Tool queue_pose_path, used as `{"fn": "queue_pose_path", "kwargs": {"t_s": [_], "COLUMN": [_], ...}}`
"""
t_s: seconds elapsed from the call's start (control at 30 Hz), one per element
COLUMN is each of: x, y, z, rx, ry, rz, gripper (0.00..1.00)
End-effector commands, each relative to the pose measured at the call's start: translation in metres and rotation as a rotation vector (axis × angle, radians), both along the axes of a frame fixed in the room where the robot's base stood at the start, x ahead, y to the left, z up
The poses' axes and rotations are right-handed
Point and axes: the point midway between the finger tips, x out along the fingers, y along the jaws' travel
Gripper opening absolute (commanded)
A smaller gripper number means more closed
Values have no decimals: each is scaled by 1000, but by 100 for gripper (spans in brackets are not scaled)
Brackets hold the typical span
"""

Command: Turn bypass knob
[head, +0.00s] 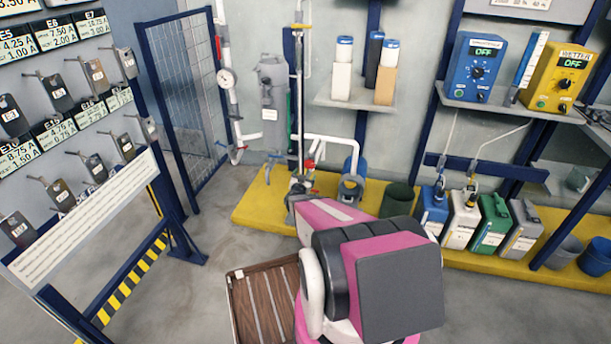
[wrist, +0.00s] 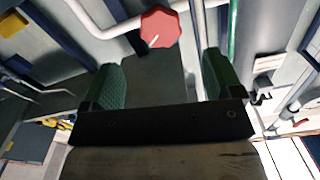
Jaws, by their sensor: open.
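A red faceted knob (wrist: 160,27) with a white pointer line shows at the top of the wrist view, next to a white pipe (wrist: 100,28). It appears to be the bypass knob. My gripper (wrist: 163,68) is open, with its two green-padded fingers apart and nothing between them. The knob lies beyond the fingertips, roughly centred between them, and I see no contact. In the head view a small red part (head: 309,164) shows on the piping, probably the same knob.
A grey filter housing (head: 272,90) and a gauge (head: 226,78) stand by the piping. A yellow plinth (head: 262,205) holds a dark green bucket (head: 397,199) and several coloured canisters. A brown slatted crate (head: 250,300) lies beside my arm.

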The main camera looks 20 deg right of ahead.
Motion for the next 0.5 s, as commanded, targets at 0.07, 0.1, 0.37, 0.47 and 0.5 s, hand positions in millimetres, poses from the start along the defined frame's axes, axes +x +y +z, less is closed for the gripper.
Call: {"fn": "queue_pose_path", "kwargs": {"t_s": [0.07,0.1,0.37,0.47,0.5], "x": [0,0,-6,-11,-12], "y": [0,0,3,6,7], "z": [0,0,-1,-2,-2], "rx": [0,0,-156,-267,-307], "ry": [0,0,107,183,210], "rz": [0,0,1,1,1], "gripper": [85,85,85,85,85]}}
